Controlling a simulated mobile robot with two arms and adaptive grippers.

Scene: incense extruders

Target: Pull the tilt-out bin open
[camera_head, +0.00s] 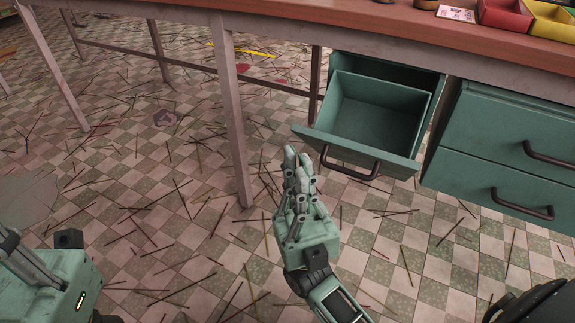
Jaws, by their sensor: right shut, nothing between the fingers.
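The green tilt-out bin (372,118) hangs under the table at the centre right. It is tilted out, and its empty inside shows. Its dark handle (349,167) is on the lower front panel. My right gripper (296,153) is shut and empty, with its fingertips just left of the handle in the picture. I cannot tell whether a finger touches the bin's front. My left gripper (12,243) is at the lower left edge, far from the bin, and only partly in view.
The wooden table (300,24) runs across the top on pale legs. A green drawer unit (510,140) with two dark handles hangs right of the bin. Red (503,16) and yellow (551,20) trays stand on the table. Thin sticks litter the checkered floor.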

